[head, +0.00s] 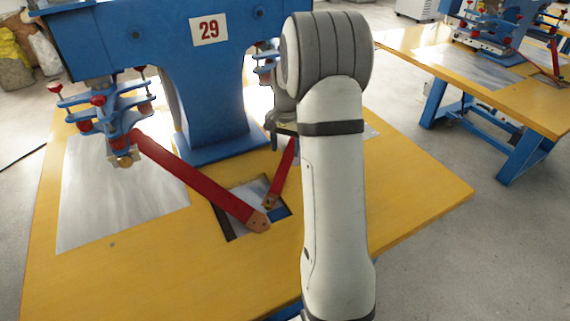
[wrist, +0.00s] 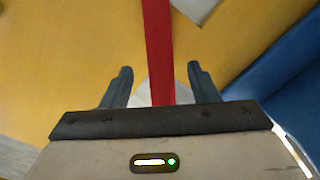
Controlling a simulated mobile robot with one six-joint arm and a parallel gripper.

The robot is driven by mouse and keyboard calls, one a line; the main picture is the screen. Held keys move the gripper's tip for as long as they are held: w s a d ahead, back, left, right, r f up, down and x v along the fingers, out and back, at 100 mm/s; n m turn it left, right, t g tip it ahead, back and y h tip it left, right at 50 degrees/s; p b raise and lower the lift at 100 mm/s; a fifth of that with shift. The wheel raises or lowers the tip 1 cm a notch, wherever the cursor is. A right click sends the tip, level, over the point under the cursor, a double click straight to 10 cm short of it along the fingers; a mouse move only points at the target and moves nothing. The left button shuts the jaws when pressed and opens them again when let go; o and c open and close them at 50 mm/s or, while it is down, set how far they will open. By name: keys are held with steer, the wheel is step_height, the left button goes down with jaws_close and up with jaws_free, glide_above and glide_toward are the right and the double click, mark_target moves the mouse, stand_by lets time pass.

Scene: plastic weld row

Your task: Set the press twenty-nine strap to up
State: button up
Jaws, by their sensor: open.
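Press twenty-nine is the blue machine (head: 215,105) with a white "29" plate (head: 209,28). The left strap (head: 190,176) slants down from the left clamp head to a brown tip over a square opening in the table. The right strap (head: 283,172) is shorter in view and slants down from beside my arm to the same opening. In the wrist view my gripper (wrist: 159,68) is open, with a red strap (wrist: 158,40) running between its fingers. Contact cannot be told. My arm mostly hides the gripper in the head view.
The yellow table (head: 410,190) carries a grey metal plate (head: 115,195) at left and the square opening (head: 232,231) near the middle. The blue press column stands close behind the straps. A second yellow table (head: 480,75) with another press stands at the right.

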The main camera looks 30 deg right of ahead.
mark_target(285, 163)
step_height(285, 163, down, 7)
steer(key=shift+r, duration=0.1)
steer(key=shift+c, duration=0.4)
jaws_close()
stand_by(0.4)
